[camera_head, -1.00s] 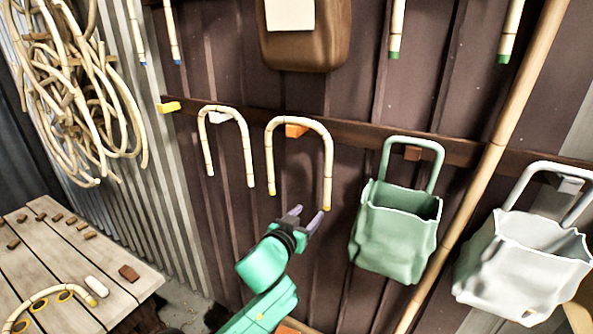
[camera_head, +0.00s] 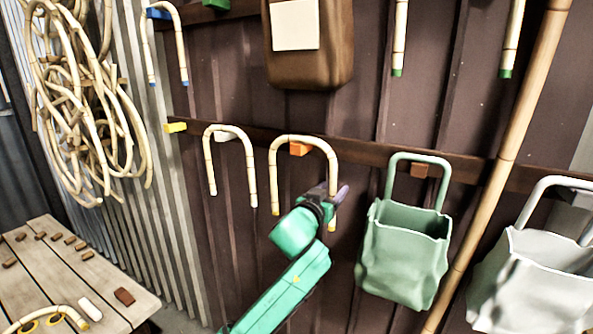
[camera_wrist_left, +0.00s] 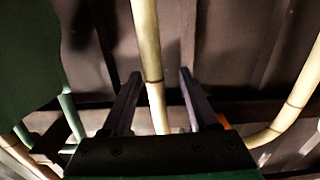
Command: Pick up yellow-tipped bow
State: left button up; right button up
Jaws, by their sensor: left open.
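A pale rattan bow with yellow tips (camera_head: 304,138) hangs like an upside-down U over an orange peg on the lower wall rail. My left gripper (camera_head: 337,193) is open at its right leg, just above that leg's tip. In the wrist view the bow's leg (camera_wrist_left: 151,60) runs between the two fingers of the left gripper (camera_wrist_left: 158,76), with a gap visible on each side. The gripper partly hides the lower right leg in the head view. My right gripper is not in view. Another bent rattan piece with a yellow tip (camera_head: 50,309) lies on the table.
A white-tipped bow (camera_head: 229,127) hangs close to the left. A green bag (camera_head: 402,262) hangs close to the right, with a grey bag (camera_head: 530,285) beyond it. A long bamboo pole (camera_head: 497,185) leans against the wall. The wooden table (camera_head: 90,277) is at lower left.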

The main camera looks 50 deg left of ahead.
pick_arm(q)
jog(key=x, duration=0.3)
jog(key=shift+d, duration=0.3)
jog(key=shift+a, duration=0.15)
jog(key=c, duration=0.8)
jog(key=shift+s+r, duration=0.15)
jog(key=shift+s, duration=0.1)
grip_shut()
